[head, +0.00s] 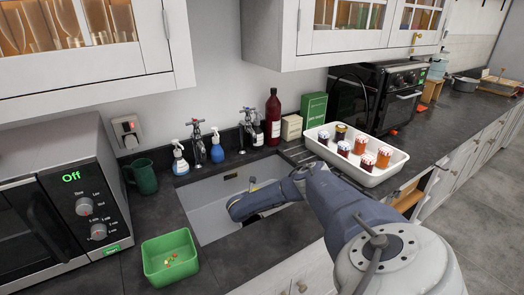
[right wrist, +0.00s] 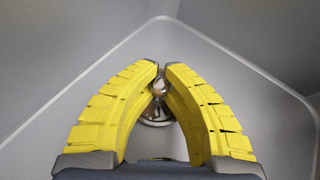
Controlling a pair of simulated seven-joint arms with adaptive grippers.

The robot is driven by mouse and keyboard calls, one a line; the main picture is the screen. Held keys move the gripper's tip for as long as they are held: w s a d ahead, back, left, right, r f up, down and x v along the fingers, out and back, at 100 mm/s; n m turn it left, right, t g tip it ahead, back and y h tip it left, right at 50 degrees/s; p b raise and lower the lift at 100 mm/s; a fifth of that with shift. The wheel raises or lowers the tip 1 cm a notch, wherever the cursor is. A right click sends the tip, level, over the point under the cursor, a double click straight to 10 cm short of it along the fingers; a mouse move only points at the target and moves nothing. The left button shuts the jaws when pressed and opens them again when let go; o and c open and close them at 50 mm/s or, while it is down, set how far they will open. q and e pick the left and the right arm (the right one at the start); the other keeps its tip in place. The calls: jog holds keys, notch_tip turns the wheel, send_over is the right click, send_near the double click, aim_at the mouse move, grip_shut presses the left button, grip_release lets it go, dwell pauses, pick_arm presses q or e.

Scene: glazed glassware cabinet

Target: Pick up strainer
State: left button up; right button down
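The strainer (right wrist: 155,122) is a small round metal piece, seen between my fingers in the right wrist view. It appears to lie at the drain on the floor of the grey sink (head: 207,205), and my fingers hide part of it. My right gripper (right wrist: 162,68) has yellow ribbed fingers that curve inward until their tips nearly meet. A small brownish bit shows just below the tips, but I cannot tell whether they grip it. In the head view my right arm reaches down into the sink and hides the strainer. My left gripper is not in view.
A green tub (head: 169,262) and a microwave (head: 60,210) stand left of the sink. Soap bottles (head: 217,150) and taps (head: 198,145) line its back edge. A white tray (head: 375,175) with several jars is to the right. Sink walls surround the gripper.

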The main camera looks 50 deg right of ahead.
jog(key=shift+r, duration=0.1)
notch_tip(320, 180, up, 19)
jog(key=w+a+f+m+g, duration=0.3)
jog(key=w+f, duration=0.2)
jog(key=f, duration=0.3)
jog(key=d+f, duration=0.1)
jog(key=f, duration=0.1)
jog(key=s+d+f+g, duration=0.1)
jog(key=f, duration=0.1)
jog(key=d+f+m+g, duration=0.1)
jog(key=f, duration=0.2)
jog(key=shift+s+d+f+h, duration=0.1)
jog(key=shift+s+d+h, duration=0.05)
jog(key=shift+s+h, duration=0.15)
jog(key=shift+f, duration=2)
jog(key=shift+f, duration=0.15)
